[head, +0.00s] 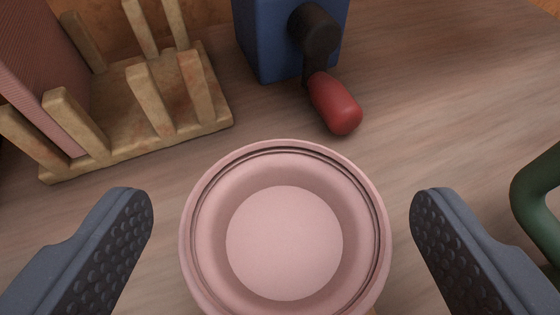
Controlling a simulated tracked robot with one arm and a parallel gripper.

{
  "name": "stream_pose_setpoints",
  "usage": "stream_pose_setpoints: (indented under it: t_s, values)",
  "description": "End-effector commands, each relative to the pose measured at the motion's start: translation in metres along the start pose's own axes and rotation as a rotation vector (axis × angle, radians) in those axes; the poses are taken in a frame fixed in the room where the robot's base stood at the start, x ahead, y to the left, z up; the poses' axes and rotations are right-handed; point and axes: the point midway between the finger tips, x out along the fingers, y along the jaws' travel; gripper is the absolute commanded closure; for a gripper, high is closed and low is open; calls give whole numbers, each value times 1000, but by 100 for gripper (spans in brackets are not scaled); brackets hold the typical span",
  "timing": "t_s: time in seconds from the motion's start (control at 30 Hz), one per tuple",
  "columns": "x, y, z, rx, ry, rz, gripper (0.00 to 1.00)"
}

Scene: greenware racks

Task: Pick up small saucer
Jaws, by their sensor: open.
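A small pink saucer (285,242) with a dark ring inside its rim lies face up at the bottom middle of the head view. Its near edge is cut off by the frame. My gripper (282,225) is open, with one dark finger to the left of the saucer and the other to the right. Both fingers are apart from the rim in the picture, with a gap on each side. Nothing is held between them. I cannot tell how high the fingers are above the surface.
A wooden rack (215,92) with upright pegs and a pink slab (42,75) stands at upper left. A blue device (268,40) with a red-handled crank (335,103) stands beyond the saucer. A green curved handle (530,195) is at right. The wooden table (455,110) is clear at upper right.

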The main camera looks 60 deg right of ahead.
Motion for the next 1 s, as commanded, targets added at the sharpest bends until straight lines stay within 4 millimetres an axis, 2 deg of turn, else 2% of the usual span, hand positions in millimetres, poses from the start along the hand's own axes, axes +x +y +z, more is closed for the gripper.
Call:
stream_pose_setpoints:
  t_s: [0.27,0.3,0.47,0.77,0.87,1.0]
  values:
    - [4,0,0,0,1,-2,18]
    - [4,0,0,0,0,-2,21]
    - [4,-1,0,0,0,-2,64]
    - [3,-1,-2,1,0,-3,65]
    - [0,-1,-9,4,1,-3,65]
    - [-10,-1,-31,7,1,-3,65]
